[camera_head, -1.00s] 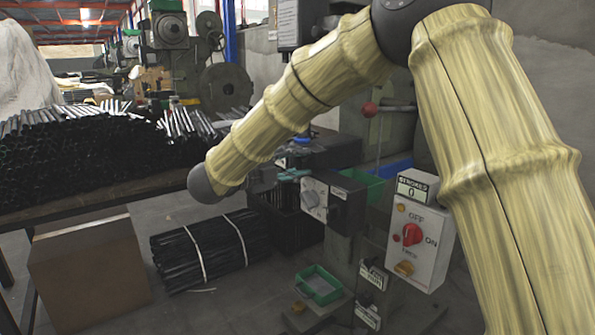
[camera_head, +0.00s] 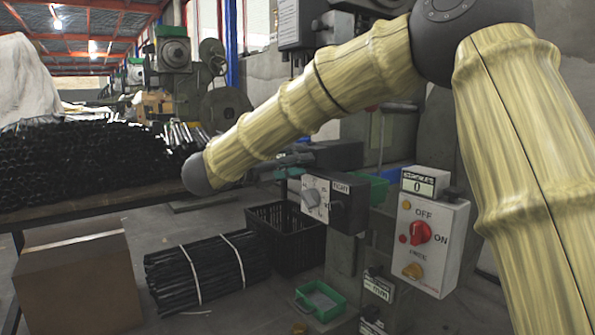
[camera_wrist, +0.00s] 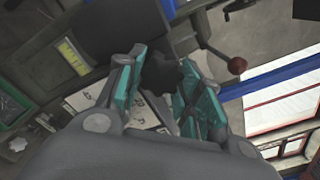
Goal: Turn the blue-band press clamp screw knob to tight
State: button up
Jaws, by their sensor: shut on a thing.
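My gripper (camera_wrist: 163,92) has its two teal-padded fingers on either side of a dark piece (camera_wrist: 162,72), which looks like the clamp screw knob; its shape and pointer are mostly hidden. In the head view my gripper is largely hidden behind my forearm. A dark box marked TIGHT (camera_head: 347,203) stands to the right of that spot, with a pale dial plate and grey knob (camera_head: 311,197) on its left face. A blue band (camera_wrist: 262,80) crosses the right of the wrist view. Parts of white marked plates (camera_wrist: 145,112) show between and beside the fingers.
A white switch box (camera_head: 428,245) with a red ON/OFF knob is at the right. A red-ball lever (camera_wrist: 236,66) lies near my fingers. A green tray (camera_head: 320,301), black crate (camera_head: 285,235), tied rods (camera_head: 208,270) and a carton (camera_head: 78,280) are below. Some floor is free.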

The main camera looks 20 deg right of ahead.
jog(key=shift+a+m, duration=0.1)
jog(key=shift+m, duration=0.3)
jog(key=o, duration=1)
jog(key=shift+o, duration=0.2)
jog(key=v, duration=1.2)
